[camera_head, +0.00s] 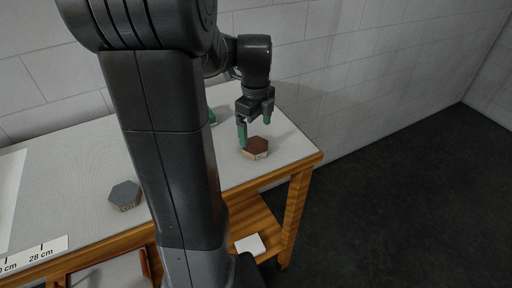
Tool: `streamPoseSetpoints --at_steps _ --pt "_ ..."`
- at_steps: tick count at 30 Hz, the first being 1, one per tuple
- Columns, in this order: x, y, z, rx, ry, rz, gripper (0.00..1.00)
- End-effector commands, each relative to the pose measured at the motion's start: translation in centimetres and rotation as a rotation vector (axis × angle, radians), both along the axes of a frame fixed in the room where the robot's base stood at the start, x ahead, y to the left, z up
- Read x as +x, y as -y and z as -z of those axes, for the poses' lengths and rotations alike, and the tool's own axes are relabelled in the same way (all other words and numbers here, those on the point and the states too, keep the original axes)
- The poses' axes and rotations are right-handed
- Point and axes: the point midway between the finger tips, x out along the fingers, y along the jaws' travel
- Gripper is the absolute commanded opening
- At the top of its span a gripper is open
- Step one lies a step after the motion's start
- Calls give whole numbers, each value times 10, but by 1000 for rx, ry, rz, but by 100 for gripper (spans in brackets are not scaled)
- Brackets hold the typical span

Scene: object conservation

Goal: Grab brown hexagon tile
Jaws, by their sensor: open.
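The brown hexagon tile (256,148) lies flat near the right end of the table's light top. Its pale front side carries small lettering too small to read. My gripper (254,132) points down with its green-tipped fingers apart, right over and beside the tile. The left fingertip is at the tile's left edge, and the right one shows behind it. I cannot tell whether either finger touches the tile.
A grey hexagon tile (125,195) lies on the table (75,165) to the left. A ruler strip (38,254) is at the front left. A green object (211,116) is partly hidden behind my arm. A white item (250,244) rests on the lower shelf. A wall stands behind.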

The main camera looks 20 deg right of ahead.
Motion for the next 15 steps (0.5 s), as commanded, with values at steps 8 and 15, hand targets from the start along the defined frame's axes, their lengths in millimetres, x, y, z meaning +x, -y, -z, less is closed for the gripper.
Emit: streamPoseSetpoints --at_steps 8,15 --pt "-5 -4 33 1 -3 -1 91" --pt "-4 -3 53 0 0 -1 91"
